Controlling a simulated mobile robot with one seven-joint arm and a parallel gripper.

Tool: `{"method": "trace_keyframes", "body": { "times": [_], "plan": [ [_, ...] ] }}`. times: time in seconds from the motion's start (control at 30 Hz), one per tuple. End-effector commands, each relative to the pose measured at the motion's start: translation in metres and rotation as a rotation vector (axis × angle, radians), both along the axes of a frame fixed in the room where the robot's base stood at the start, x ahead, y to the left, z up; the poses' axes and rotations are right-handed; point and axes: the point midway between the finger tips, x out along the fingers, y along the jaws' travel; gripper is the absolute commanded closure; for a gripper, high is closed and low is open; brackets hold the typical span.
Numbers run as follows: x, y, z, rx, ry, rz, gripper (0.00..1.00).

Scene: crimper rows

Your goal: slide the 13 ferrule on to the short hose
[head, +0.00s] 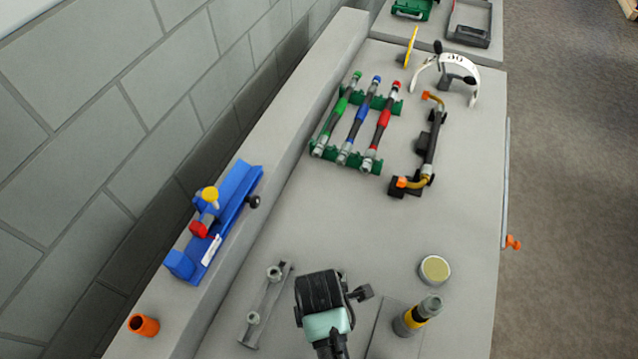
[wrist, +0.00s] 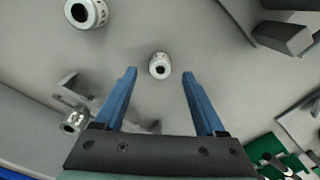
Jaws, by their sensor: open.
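My gripper (wrist: 160,76) is open and empty in the wrist view, its two blue fingers apart. A small pale ring-shaped ferrule (wrist: 160,66) shows in line with the gap between the fingertips. A larger-looking ring (wrist: 86,12) is at the top left, and another (wrist: 74,121) sits by a grey bracket at lower left. I cannot read a 13 on any of them. In the head view a green hose (head: 336,115), a blue hose (head: 360,122) and a red hose (head: 382,127) lie on a green rack (head: 326,154). I cannot tell which is the short hose.
A blue crimping device (head: 232,200) stands on the left ledge. A grey bracket (head: 265,303), a round tin (head: 434,269) and a dark yellow-banded cylinder (head: 417,315) are near my arm. A black hose assembly (head: 432,140) lies right of the rack.

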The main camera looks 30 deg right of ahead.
Motion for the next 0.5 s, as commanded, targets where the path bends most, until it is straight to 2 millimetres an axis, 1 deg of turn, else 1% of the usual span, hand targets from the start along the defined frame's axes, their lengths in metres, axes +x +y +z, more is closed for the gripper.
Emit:
{"method": "trace_keyframes", "body": {
  "times": [0.1, 0.23, 0.33, 0.5],
  "plan": [
    [-0.002, 0.000, -0.016, 0.002, 0.005, -0.001, 0.28],
    [-0.002, 0.000, -0.034, 0.001, 0.002, 0.000, 0.28],
    [-0.001, 0.000, -0.040, 0.000, 0.000, 0.000, 0.28],
    [-0.001, 0.000, -0.042, 0.000, -0.001, 0.000, 0.28]
  ]
}}
